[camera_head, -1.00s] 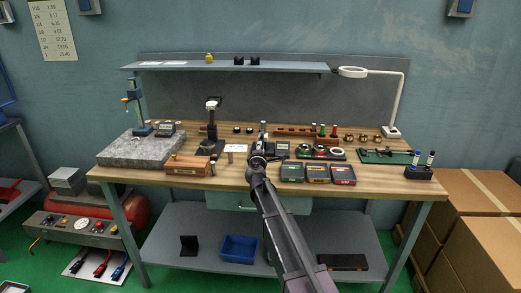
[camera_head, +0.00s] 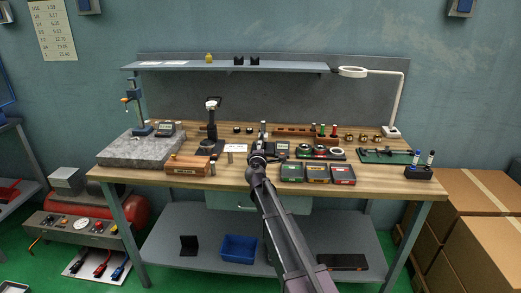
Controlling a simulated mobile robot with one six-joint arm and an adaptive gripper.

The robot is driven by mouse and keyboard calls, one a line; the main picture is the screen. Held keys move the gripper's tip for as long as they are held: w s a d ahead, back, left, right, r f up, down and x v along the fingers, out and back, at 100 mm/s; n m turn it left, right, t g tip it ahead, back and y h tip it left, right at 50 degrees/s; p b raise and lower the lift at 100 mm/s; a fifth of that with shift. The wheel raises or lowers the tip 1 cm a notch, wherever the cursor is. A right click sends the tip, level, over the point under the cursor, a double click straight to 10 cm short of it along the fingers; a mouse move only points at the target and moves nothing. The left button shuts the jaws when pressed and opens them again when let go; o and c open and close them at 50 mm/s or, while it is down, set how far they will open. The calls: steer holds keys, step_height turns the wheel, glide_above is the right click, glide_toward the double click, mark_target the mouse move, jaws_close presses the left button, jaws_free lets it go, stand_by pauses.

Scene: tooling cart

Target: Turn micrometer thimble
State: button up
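What looks like a micrometer (camera_head: 213,103) is held upright in a dark stand on the bench, left of centre. Its frame is at the top. The thimble is too small to pick out for certain. My gripper (camera_head: 262,148) is over the middle of the bench, to the right of the stand and apart from it. My arm comes up from the bottom and hides part of the gripper. The fingers are too small and covered to show whether they are open or shut.
A granite plate (camera_head: 125,150) with a height stand lies at left. A wooden box (camera_head: 187,165) stands in front of the micrometer stand. Three flat cases (camera_head: 317,173) lie right of my arm. A ring lamp (camera_head: 353,72) overhangs the right. A shelf (camera_head: 225,67) runs behind.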

steer(key=shift+s, duration=0.15)
steer(key=s, duration=1.1)
steer(key=shift+s+a, duration=0.25)
steer(key=shift+s, duration=0.15)
steer(key=s+d+f+m+g+h+p, duration=0.1)
steer(key=s+d+m+g+h+p, duration=0.2)
steer(key=d, duration=0.4)
steer(key=s+d+f+m+g+h+p, duration=0.1)
steer(key=s+d+f+m+g, duration=0.15)
steer(key=d+m, duration=0.4)
steer(key=s+d+f+m+g+h+p, duration=0.1)
steer(key=s+d+m+g+h+p, duration=0.2)
steer(key=d, duration=0.5)
steer(key=s+d+f+m+g+y+p, duration=0.1)
steer(key=s+m+g+y+p, duration=0.1)
steer(key=s, duration=0.8)
steer(key=s+d+f+m+g+y+p, duration=0.1)
steer(key=s+m+g+y, duration=0.4)
steer(key=s, duration=0.5)
steer(key=shift+s+f+g+y+p, duration=0.15)
steer(key=shift+f+g+y+p, duration=0.15)
steer(key=shift+g+p, duration=0.7)
steer(key=shift+g, duration=0.25)
